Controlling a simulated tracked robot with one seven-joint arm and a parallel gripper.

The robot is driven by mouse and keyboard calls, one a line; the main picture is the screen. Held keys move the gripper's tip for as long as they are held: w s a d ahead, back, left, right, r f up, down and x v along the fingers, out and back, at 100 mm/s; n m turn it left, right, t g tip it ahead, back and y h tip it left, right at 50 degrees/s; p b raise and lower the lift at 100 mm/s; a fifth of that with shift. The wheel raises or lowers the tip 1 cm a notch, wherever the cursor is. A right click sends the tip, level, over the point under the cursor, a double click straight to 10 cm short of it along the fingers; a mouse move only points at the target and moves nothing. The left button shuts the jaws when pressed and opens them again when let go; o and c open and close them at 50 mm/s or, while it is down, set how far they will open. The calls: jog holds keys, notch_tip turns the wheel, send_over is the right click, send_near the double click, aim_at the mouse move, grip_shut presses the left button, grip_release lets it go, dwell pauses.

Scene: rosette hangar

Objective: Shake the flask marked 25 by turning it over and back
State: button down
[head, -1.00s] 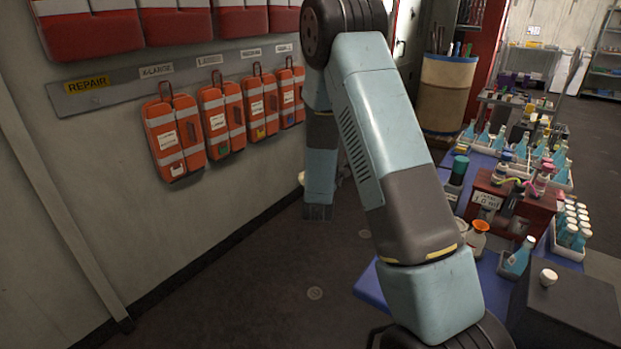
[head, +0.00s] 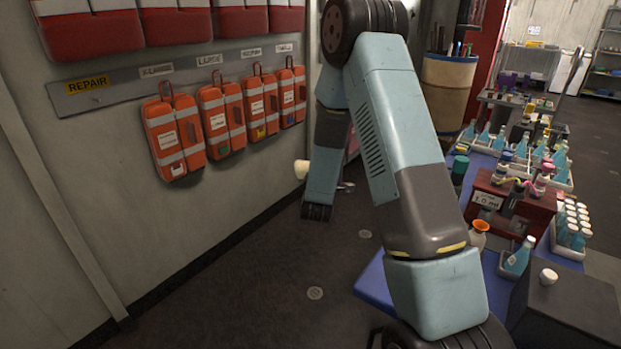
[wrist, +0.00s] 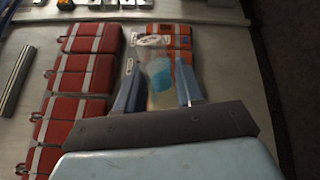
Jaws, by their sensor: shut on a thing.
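My gripper (wrist: 156,88) is shut on a clear flask (wrist: 150,56) with blue liquid in it, seen in the wrist view. The flask's pale round end lies at the top of that picture, and the blue liquid sits lower, between the fingers. No number can be read on it. In the head view my arm hides my gripper and most of what it holds. A cream-white rounded piece (head: 303,170) shows just left of my forearm; it looks like an end of the held flask, but I cannot be sure. The wrist view shows the wall cases turned sideways.
Orange cases (head: 173,138) hang on the wall at the left under a REPAIR sign. A blue-topped bench (head: 375,286) at the right holds bottle trays (head: 568,249), a red rack (head: 500,203) and a dark box (head: 565,312). The floor between is clear.

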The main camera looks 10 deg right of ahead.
jog(key=m, duration=0.7)
jog(key=shift+m, duration=0.3)
jog(key=n, duration=1)
jog(key=shift+n, duration=0.4)
jog(key=n, duration=0.3)
jog(key=shift+n, duration=0.4)
